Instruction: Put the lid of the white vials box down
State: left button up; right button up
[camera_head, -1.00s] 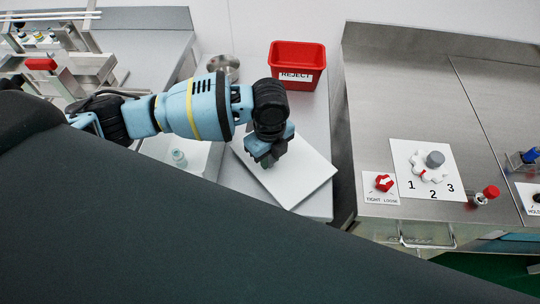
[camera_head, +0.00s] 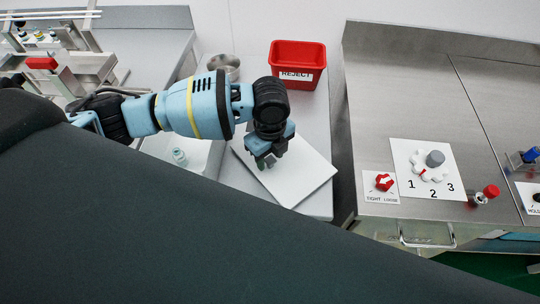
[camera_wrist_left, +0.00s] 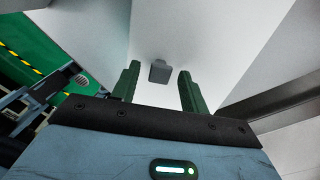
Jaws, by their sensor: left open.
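The white square lid (camera_head: 305,178) lies flat at the right front of the steel table, right of the white vials box (camera_head: 195,160). A pale vial (camera_head: 179,156) shows in the box's open part; my body hides its front. My left gripper (camera_head: 265,162) is over the lid's left part. In the left wrist view the open green fingers (camera_wrist_left: 158,90) stand apart on either side of a small grey knob (camera_wrist_left: 159,72) on the white surface, with a gap visible on both sides. My right gripper is not in view.
A red REJECT bin (camera_head: 297,66) and a round metal dish (camera_head: 223,67) stand behind the arm. A steel bench (camera_head: 400,100) with a red knob (camera_head: 384,182) and a grey-topped dial (camera_head: 435,159) is to the right, across a narrow gap.

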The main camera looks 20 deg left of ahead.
pick_arm(q)
notch_tip(320, 180, up, 12)
jog(key=p, duration=0.1)
jog(key=shift+f, duration=0.2)
dwell(0.5)
jog(key=s+d+f+n+h, duration=0.1)
jog(key=s+d+f, duration=0.1)
jog(key=s+d+f+n+h, duration=0.1)
jog(key=s+d+f, duration=0.1)
jog(key=f, duration=0.1)
jog(key=s+d+f+n, duration=0.1)
jog(key=s+d+f, duration=0.1)
jog(key=s, duration=0.1)
jog(key=shift+s+d+f+h, duration=0.1)
jog(key=shift+d+f+h, duration=0.2)
jog(key=shift+h, duration=0.1)
jog(key=s+d+f+n+t+h, duration=0.1)
jog(key=s+f+n, duration=0.3)
jog(key=s+n, duration=0.1)
jog(key=s+a+f+n+y, duration=0.2)
jog(key=s+a+f+n, duration=0.1)
jog(key=s+a+n, duration=0.5)
jog(key=s+a+f+n+y, duration=0.25)
jog(key=s+a+n, duration=0.4)
jog(key=s, duration=0.35)
jog(key=w+d+f+t+h, duration=0.2)
jog(key=w+f+t, duration=0.4)
jog(key=f+t, duration=0.2)
jog(key=shift+f+m+h, duration=0.35)
jog(key=shift+f, duration=0.85)
